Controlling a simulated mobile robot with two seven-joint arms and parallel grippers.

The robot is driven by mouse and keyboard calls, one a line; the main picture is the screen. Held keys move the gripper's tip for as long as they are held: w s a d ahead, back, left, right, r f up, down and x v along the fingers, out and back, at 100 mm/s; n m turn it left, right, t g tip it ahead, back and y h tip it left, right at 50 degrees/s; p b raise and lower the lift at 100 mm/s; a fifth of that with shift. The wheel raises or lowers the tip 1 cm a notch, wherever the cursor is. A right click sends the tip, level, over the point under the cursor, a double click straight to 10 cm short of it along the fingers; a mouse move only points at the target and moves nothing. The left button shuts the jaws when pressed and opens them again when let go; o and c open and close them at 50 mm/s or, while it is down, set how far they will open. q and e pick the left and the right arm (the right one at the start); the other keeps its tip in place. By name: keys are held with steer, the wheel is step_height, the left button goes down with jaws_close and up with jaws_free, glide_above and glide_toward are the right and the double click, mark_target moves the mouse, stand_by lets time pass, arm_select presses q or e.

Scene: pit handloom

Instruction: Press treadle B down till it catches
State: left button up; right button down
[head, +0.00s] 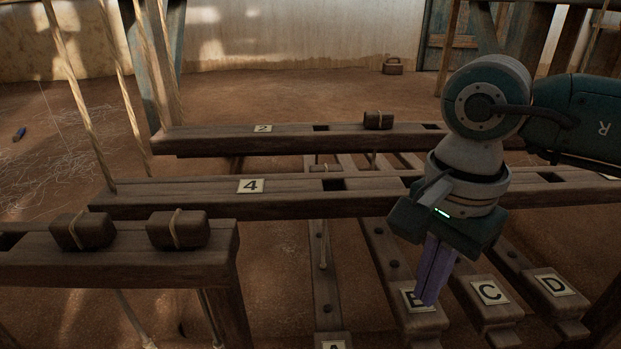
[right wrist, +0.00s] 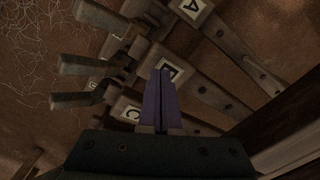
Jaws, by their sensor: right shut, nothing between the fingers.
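Treadle B (head: 396,262) is a dark wooden bar between treadle A (head: 323,290) and treadle C (head: 466,287). My right gripper (head: 428,301) is shut and empty, its purple fingers pointing down over treadle B's front end. The fingertips cover part of the B label; I cannot tell whether they touch the wood. In the right wrist view the closed fingers (right wrist: 162,73) also overlap the B label. Treadle B's end appears at about the same level as C's; no catch is visible. My left gripper is not in view.
Treadle D (head: 527,272) lies right of C. Crossbeams marked 4 (head: 200,188) and 2 (head: 215,133) run behind the gripper. Two tied blocks (head: 80,231) (head: 178,229) sit on the left front beam. Slanting cords (head: 83,110) hang at left.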

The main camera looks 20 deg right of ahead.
mark_target(420, 308)
steer(key=shift+f+b, duration=0.6)
steer(key=shift+f, duration=0.85)
steer(key=shift+s+f, duration=0.15)
steer(key=shift+f, duration=4.45)
steer(key=shift+r, duration=0.1)
steer(key=r+p, duration=0.3)
steer(key=shift+w, duration=0.25)
step_height(420, 308, up, 2)
steer(key=shift+s+r+p, duration=0.1)
steer(key=shift+s+p, duration=0.05)
steer(key=shift+p, duration=0.85)
